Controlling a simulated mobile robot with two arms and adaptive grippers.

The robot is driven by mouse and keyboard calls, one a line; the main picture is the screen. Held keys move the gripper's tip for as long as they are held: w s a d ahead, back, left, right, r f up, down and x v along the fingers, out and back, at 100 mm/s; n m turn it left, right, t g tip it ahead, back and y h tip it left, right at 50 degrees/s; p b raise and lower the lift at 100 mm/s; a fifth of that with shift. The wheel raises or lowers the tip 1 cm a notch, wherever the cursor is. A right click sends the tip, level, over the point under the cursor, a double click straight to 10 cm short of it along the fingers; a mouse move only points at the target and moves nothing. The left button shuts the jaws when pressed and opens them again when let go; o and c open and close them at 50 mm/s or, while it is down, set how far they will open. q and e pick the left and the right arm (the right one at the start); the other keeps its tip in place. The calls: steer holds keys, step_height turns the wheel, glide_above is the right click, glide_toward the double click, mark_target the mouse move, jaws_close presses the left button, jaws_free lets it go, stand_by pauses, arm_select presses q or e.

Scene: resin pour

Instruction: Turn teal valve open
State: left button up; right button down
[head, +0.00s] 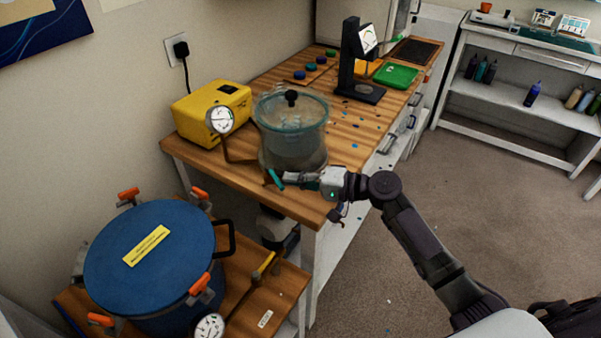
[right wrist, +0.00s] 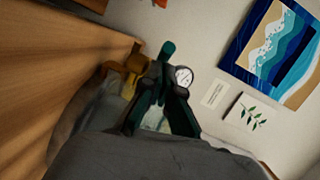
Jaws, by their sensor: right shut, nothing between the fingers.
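The teal valve (head: 274,178) shows as a small teal lever, slanting, at the front of the glass vacuum chamber (head: 291,135) near the bench edge. My right gripper (head: 290,179) comes in from the right, with its shut, empty fingertips right beside the lever. In the right wrist view the dark fingers (right wrist: 160,92) point at the teal lever (right wrist: 166,52), which stands just beyond the tips, next to a brass fitting (right wrist: 118,76). I cannot tell whether fingers and lever touch. My left gripper is not in view.
A yellow pump box (head: 212,110) and a round gauge (head: 220,120) stand left of the chamber. A blue-lidded pot (head: 150,250) with orange clamps sits lower left. A black stand (head: 352,70) and green tray (head: 397,76) are further back. The floor at right is clear.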

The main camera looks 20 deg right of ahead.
mark_target(282, 187)
stand_by(0.3)
steer(key=shift+s+a+r+m+t+h+p, duration=0.15)
steer(key=shift+a+m+t+h+p, duration=0.3)
steer(key=shift+p, duration=0.55)
steer(key=m+t+h+p, duration=0.1)
steer(key=a+m+t+h+p, duration=0.1)
steer(key=p, duration=0.1)
steer(key=s+m+t+h+p, duration=0.1)
steer(key=shift+a+r+p, duration=0.15)
steer(key=shift+a+p, duration=0.15)
steer(key=shift+a, duration=0.05)
steer(key=shift+a+m+t+h+p, duration=0.25)
steer(key=shift+m+t+h+p, duration=0.1)
steer(key=shift+m+h, duration=0.15)
steer(key=shift+w+a+f+p, duration=0.1)
steer(key=shift+w+a, duration=0.05)
steer(key=shift+a, duration=0.6)
steer(key=shift+w+a+f+p, duration=0.1)
steer(key=shift+w+a, duration=0.05)
steer(key=shift+a, duration=0.55)
steer(key=shift+w+a+f+p, duration=0.1)
steer(key=shift+w+a, duration=0.05)
steer(key=shift+a, duration=0.7)
